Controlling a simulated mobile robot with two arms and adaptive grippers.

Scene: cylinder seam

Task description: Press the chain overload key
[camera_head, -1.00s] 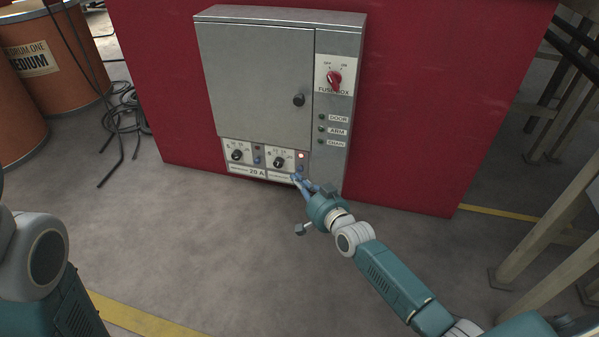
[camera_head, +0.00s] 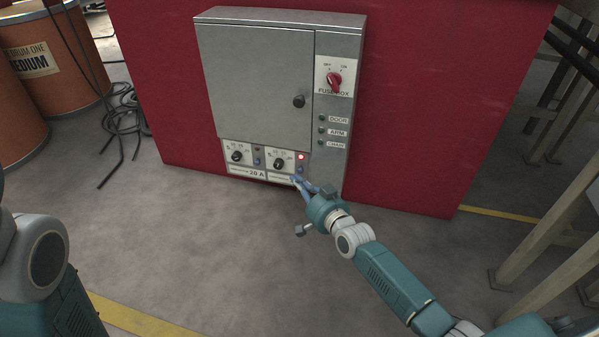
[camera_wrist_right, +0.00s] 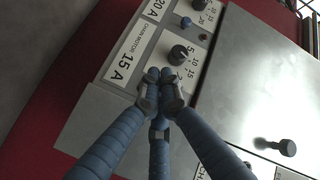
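The fuse box (camera_head: 262,80) is a grey cabinet on a red panel. Its lower right overload module (camera_head: 278,162) has a black dial, a lit red lamp (camera_head: 301,157) and a small blue key (camera_head: 300,168) under the lamp. In the right wrist view, its label (camera_wrist_right: 128,58) reads chain motor 15 A, and its key is hidden behind my fingers. My right gripper (camera_head: 296,180) has its blue fingertips at the module's lower right edge; I cannot tell whether they touch. In the wrist view the right gripper (camera_wrist_right: 162,82) has its tips together, with nothing visible between them. My left gripper is out of view.
The left module has a black dial (camera_head: 237,156), an unlit lamp and another blue key (camera_wrist_right: 186,22). A red rotary switch (camera_head: 334,79) and door, arm and chain lamps are on the right side. Orange drums (camera_head: 50,60) and cables stand at left. The floor in front is open.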

